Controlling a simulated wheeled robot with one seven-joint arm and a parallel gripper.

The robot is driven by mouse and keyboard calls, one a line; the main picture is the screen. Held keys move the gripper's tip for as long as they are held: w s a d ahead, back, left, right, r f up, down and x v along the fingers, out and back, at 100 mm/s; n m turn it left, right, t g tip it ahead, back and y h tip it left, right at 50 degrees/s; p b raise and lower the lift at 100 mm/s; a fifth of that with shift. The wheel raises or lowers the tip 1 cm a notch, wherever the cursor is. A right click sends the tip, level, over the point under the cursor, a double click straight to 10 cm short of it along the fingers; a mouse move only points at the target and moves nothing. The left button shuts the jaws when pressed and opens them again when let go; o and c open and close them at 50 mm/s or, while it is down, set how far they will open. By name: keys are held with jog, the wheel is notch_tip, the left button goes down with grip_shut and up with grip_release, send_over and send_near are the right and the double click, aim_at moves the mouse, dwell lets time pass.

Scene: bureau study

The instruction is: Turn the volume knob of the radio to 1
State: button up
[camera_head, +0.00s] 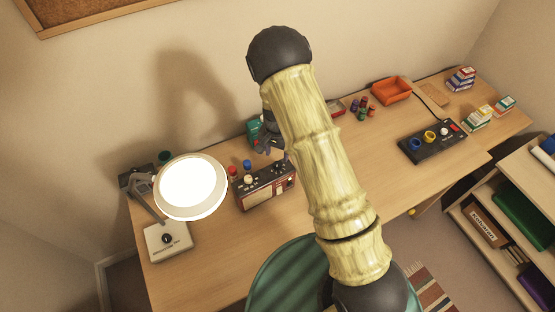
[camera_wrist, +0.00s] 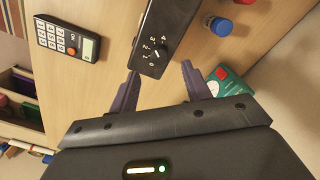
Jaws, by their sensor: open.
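The radio (camera_head: 265,188) is a dark box with a reddish front, standing on the desk in the head view. In the wrist view a black face of it (camera_wrist: 173,22) shows a dark round knob (camera_wrist: 157,52) with a light pointer mark. Numerals 0 to 4 are printed around this knob; which one the pointer meets is too small to tell surely. My gripper (camera_wrist: 160,88) is open, its two fingers apart on either side of the knob's end of the radio, with nothing between the tips. In the head view my gripper (camera_head: 270,146) is just behind and above the radio, partly hidden by my arm.
Red (camera_head: 232,171) and blue (camera_head: 247,164) jars stand beside the radio. A lit lamp (camera_head: 190,187) rises at left. A green box (camera_head: 254,131) is close behind my gripper. A calculator (camera_wrist: 66,40) shows in the wrist view. Bare desk (camera_head: 400,185) lies at right.

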aim_at(277, 164)
jog(key=shift+f+p, duration=0.65)
jog(key=shift+f, duration=2.2)
jog(key=c, duration=1)
